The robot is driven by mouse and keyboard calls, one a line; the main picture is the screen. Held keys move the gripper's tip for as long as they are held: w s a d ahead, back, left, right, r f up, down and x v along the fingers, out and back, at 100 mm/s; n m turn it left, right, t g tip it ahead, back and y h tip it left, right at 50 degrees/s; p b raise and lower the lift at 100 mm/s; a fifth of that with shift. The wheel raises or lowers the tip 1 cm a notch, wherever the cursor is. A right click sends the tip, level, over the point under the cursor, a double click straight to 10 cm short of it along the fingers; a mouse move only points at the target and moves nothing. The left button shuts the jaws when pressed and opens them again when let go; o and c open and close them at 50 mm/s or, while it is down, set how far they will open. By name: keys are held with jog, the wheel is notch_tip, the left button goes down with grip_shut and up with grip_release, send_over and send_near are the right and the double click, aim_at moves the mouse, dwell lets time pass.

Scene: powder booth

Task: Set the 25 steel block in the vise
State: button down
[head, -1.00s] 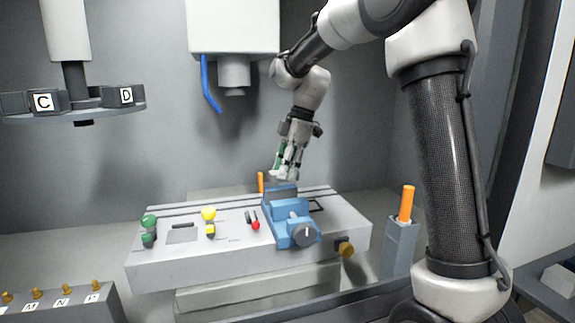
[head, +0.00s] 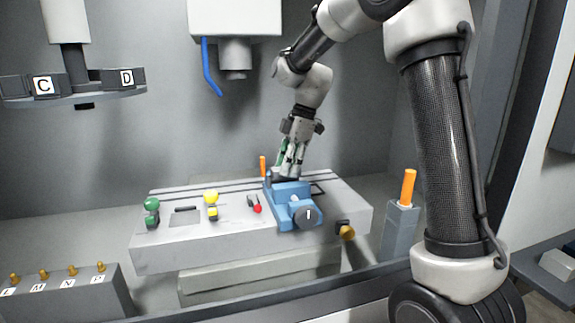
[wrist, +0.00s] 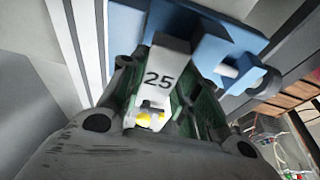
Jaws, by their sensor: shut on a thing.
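My gripper (head: 291,168) is at the back of the blue vise (head: 291,207) on the grey machine table. In the wrist view the steel block (wrist: 162,75), marked 25, sits between the gripper's green-lined fingers, which are shut on it. The block's far end is at the blue vise (wrist: 196,52). I cannot tell whether it touches the jaws or the vise floor. In the head view the block is hidden by the fingers and the vise. The vise's dark round knob (head: 308,215) faces the front.
The grey table (head: 170,262) carries green (head: 152,210) and yellow (head: 212,205) knobbed parts left of the vise. An orange rod (head: 408,187) stands in a grey post at right. A spindle head (head: 235,55) with a blue hose hangs above. A lettered carousel (head: 75,88) is at left.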

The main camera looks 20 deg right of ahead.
dwell(0.4)
jog(key=shift+s+f, duration=0.15)
jog(key=shift+f, duration=1.4)
jog(key=shift+f, duration=0.25)
jog(key=shift+s+f, duration=0.25)
jog(key=shift+f, duration=0.25)
jog(key=c, duration=1.1)
grip_release()
jog(key=shift+o, duration=0.2)
jog(key=shift+w+d+r, duration=0.15)
jog(key=shift+d+r, duration=0.05)
jog(key=shift+r, duration=0.35)
jog(key=shift+o, duration=0.5)
jog(key=v, duration=1.3)
jog(key=shift+a, duration=0.25)
